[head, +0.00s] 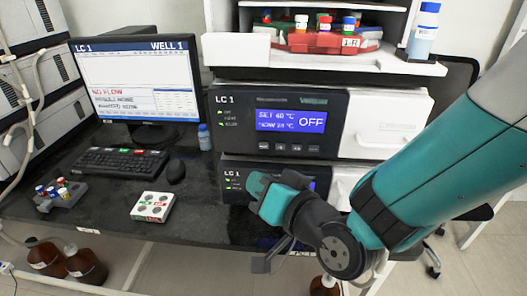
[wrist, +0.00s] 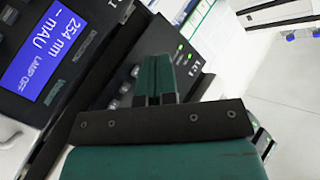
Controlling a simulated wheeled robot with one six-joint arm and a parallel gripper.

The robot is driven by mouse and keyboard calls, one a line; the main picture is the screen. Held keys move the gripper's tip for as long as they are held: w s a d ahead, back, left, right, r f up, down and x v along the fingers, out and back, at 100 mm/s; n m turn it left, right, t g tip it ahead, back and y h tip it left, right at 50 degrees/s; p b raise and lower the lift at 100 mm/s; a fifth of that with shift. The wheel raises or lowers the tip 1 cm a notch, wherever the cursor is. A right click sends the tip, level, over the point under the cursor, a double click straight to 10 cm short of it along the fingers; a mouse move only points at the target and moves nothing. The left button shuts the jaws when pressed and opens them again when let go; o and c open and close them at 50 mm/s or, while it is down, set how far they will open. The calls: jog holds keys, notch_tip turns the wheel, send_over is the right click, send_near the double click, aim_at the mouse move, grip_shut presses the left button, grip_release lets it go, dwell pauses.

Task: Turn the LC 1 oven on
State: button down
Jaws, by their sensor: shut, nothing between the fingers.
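The LC 1 oven (head: 370,118) is the black-and-white unit in the middle of the stack in the head view. Its blue display (head: 291,121) reads SET 40 °C, a NOW line and OFF, with a row of small buttons (head: 289,147) below. My gripper (head: 257,187) is below the oven, in front of the lower LC 1 unit (head: 235,168), and hides much of that unit's panel. In the wrist view my gripper's fingers (wrist: 158,62) are together and empty. Beside them is the lower unit's display (wrist: 45,52), reading 254 nm, mAU and LAMP OFF. I cannot tell whether the fingers touch the panel.
A monitor (head: 140,80) headed LC 1, WELL 1 shows NO FLOW at the left. A keyboard (head: 117,161), mouse (head: 175,173) and white vial block (head: 153,206) lie on the black bench (head: 205,228). A tray with a red vial rack (head: 322,40) tops the stack.

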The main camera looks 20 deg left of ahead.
jog(key=w+a+b, duration=0.1)
jog(key=w, duration=0.5)
jog(key=shift+w+a, duration=0.15)
jog(key=shift+a, duration=0.1)
dwell(1.8)
jog(key=shift+w+a+b, duration=0.1)
jog(key=shift+w+b, duration=0.3)
jog(key=shift+w+a, duration=0.1)
jog(key=shift+w, duration=0.3)
dwell(0.6)
jog(key=shift+s, duration=0.15)
jog(key=shift+s+d, duration=0.2)
jog(key=shift+s, duration=0.45)
jog(key=shift+s+d+p, duration=0.1)
jog(key=shift+s+d, duration=0.1)
jog(key=shift+s, duration=0.6)
jog(key=shift+s+d+p, duration=0.15)
jog(key=shift+s+d, duration=0.05)
jog(key=shift+s, duration=0.65)
jog(key=shift+s+d+p, duration=0.1)
jog(key=shift+s+d, duration=0.1)
jog(key=shift+s, duration=0.6)
jog(key=shift+r, duration=0.1)
